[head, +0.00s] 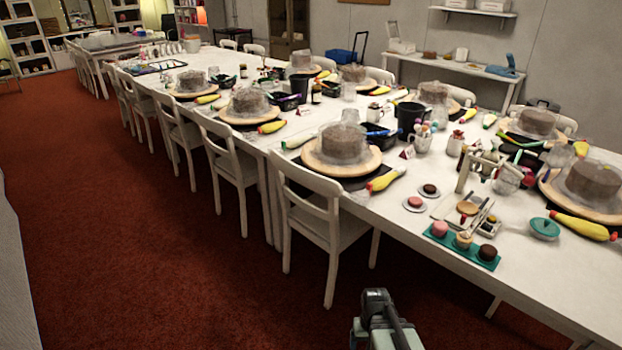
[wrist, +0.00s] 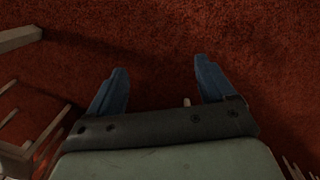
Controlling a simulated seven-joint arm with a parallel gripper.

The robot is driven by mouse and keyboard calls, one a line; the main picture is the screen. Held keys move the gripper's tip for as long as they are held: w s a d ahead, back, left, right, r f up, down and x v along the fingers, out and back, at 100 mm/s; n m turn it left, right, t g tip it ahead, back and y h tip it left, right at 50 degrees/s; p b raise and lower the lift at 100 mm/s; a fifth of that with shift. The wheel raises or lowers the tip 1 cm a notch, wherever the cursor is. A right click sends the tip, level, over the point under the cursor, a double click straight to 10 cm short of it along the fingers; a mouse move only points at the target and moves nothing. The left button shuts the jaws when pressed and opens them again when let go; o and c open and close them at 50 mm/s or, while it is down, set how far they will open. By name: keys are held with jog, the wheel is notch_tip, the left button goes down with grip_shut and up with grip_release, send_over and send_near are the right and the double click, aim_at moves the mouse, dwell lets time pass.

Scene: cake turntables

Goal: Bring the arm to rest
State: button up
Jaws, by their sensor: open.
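My gripper shows in the wrist view (wrist: 160,88), with its two blue fingers spread wide apart and nothing between them. It points down over the red carpet (wrist: 155,40). In the head view, part of my arm shows at the bottom edge, in front of the long white table (head: 420,235) and apart from it. The fingertips cannot be made out in the head view.
A white chair (head: 312,215) stands at the table's near side, left of my arm. Chair parts (wrist: 25,125) also show at the left of the wrist view. Cakes on turntables (head: 342,150), piping bags and small cakes crowd the table. Open carpet (head: 150,270) lies to the left.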

jog(key=s+f+g, duration=0.2)
jog(key=s+f, duration=0.6)
jog(key=s, duration=0.4)
jog(key=s+f+g, duration=0.3)
jog(key=s+f, duration=0.5)
jog(key=s, duration=0.5)
jog(key=shift+s+g, duration=0.3)
